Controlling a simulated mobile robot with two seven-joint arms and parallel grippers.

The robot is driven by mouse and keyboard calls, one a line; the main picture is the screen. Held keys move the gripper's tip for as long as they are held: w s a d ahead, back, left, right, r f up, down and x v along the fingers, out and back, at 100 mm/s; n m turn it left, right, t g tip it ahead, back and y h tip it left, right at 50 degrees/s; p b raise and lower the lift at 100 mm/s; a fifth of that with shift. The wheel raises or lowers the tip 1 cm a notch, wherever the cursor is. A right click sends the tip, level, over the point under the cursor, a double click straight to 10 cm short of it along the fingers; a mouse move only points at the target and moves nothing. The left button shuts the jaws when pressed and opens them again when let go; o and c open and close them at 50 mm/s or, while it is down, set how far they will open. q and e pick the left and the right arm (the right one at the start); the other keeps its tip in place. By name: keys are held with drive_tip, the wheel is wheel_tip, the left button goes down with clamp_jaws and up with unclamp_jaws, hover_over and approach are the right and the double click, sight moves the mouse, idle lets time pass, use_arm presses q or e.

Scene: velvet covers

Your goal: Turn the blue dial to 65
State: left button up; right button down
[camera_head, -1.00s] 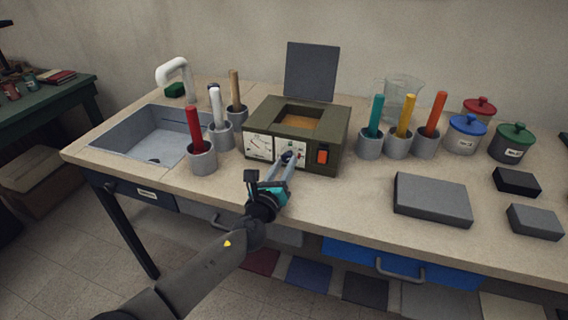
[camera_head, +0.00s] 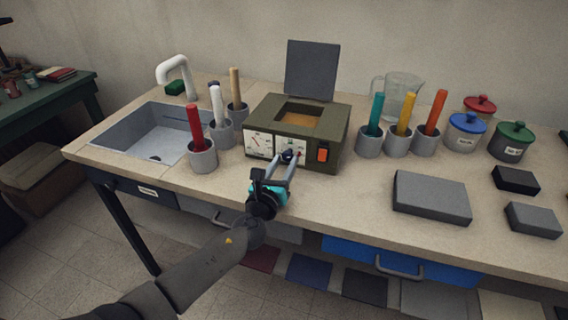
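The olive-green box device (camera_head: 325,121) stands on the bench with its lid raised. Its front has white scale panels (camera_head: 258,144) and a small dark blue dial (camera_head: 288,155). My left gripper (camera_head: 287,160) is at the front of the device. Its two fingers are spread apart, one on each side of the dial, with a gap visible beside it. The fingers and their closeness hide part of the dial and its scale, and the dial's reading is too small to tell. My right gripper is not in view.
An orange-red switch (camera_head: 322,155) sits right of the dial. Grey cups with coloured sticks stand on both sides of the device, including one with a red stick (camera_head: 202,158). A grey block (camera_head: 431,197) lies at right. The bench in front of the device is clear.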

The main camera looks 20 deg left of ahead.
use_arm(q)
drive_tip(key=o, duration=0.3)
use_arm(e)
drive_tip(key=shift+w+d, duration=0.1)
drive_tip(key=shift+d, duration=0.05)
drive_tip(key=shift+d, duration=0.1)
use_arm(q)
drive_tip(key=shift+s, duration=0.5)
drive_tip(key=s+p, duration=0.1)
drive_tip(key=s, duration=1.3)
drive_tip(key=shift+a, duration=0.3)
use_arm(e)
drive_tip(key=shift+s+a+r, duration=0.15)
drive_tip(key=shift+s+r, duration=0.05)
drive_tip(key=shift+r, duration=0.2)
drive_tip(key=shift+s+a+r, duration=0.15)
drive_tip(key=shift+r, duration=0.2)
use_arm(q)
drive_tip(key=shift+s, duration=0.1)
